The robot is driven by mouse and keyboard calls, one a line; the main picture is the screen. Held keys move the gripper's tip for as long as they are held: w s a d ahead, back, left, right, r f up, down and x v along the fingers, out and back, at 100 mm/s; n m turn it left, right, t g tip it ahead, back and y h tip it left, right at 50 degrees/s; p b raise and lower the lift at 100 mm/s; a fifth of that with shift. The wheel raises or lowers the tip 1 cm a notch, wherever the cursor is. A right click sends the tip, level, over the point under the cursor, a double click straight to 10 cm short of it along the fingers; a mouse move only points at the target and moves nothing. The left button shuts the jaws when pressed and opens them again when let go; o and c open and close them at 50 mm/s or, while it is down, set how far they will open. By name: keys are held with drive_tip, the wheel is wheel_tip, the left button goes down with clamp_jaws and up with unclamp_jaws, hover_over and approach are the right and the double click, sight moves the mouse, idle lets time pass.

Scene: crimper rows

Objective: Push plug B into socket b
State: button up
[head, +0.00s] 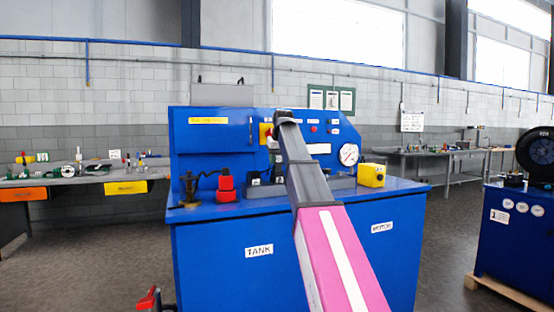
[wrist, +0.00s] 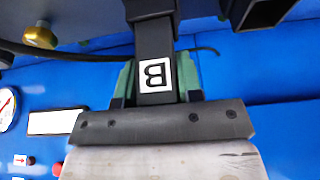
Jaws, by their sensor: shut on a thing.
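In the wrist view, plug B (wrist: 154,45) is a black block with a white label reading B, upside down in the picture. My gripper (wrist: 157,72) is shut on it, with a green finger on each side of the label. The plug's far end reaches the top edge of the picture. A dark square-mouthed piece (wrist: 268,10) shows at the top right, apart from the plug; I cannot tell whether it is a socket. I cannot make out a socket marked b.
A black cable (wrist: 60,55) runs left of the plug in the wrist view.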

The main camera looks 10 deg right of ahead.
drive_tip(key=shift+f, duration=0.9)
drive_tip(key=o, duration=1.1)
drive_tip(key=v, duration=1)
drive_tip(key=shift+s+r, duration=0.1)
drive_tip(key=shift+r, duration=0.3)
